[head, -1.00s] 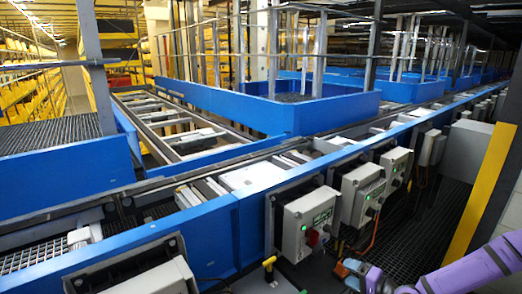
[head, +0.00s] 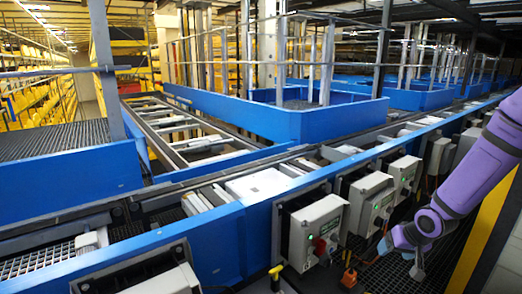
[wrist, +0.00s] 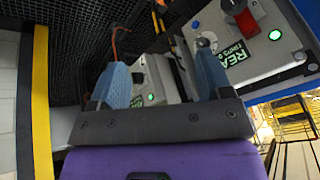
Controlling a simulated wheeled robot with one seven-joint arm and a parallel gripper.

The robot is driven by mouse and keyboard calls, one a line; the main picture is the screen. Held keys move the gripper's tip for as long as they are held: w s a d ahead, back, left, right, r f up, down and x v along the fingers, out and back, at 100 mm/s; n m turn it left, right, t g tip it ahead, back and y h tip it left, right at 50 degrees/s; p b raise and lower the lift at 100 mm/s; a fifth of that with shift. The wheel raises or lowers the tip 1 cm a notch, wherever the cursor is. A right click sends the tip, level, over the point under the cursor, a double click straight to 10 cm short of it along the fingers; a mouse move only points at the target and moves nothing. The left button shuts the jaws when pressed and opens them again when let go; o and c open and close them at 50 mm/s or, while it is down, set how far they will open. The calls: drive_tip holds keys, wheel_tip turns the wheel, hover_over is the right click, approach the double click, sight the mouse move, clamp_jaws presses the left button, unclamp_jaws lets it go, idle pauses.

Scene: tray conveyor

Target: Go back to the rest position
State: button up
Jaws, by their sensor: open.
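My purple arm reaches in from the right edge of the head view. My gripper (head: 401,259) is at its lower end, in front of the conveyor's grey control boxes and above the dark grated floor; its fingers are small there. In the wrist view my gripper (wrist: 155,82) shows two blue-grey fingers spread well apart. Nothing is held between them. Behind the fingers are grey control boxes with lit green buttons.
Grey control boxes (head: 316,228) with a red switch line the blue conveyor rail (head: 258,212). A yellow-handled item (head: 276,271) and an orange item (head: 349,277) are near the floor.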

drive_tip(key=s+a+r+h, duration=0.15)
drive_tip(key=s+r, duration=0.35)
drive_tip(key=r, duration=0.6)
drive_tip(key=s+a+r+h, duration=0.1)
drive_tip(key=s+r+h, duration=0.25)
drive_tip(key=r, duration=0.75)
drive_tip(key=s+a+r+y, duration=0.1)
drive_tip(key=s+a+r, duration=0.2)
drive_tip(key=s, duration=0.6)
drive_tip(key=s+a+r+n+y, duration=0.1)
drive_tip(key=s+a+r+y, duration=0.1)
drive_tip(key=s+r, duration=0.5)
drive_tip(key=s+a, duration=0.1)
drive_tip(key=s, duration=0.2)
drive_tip(key=shift+r, duration=0.35)
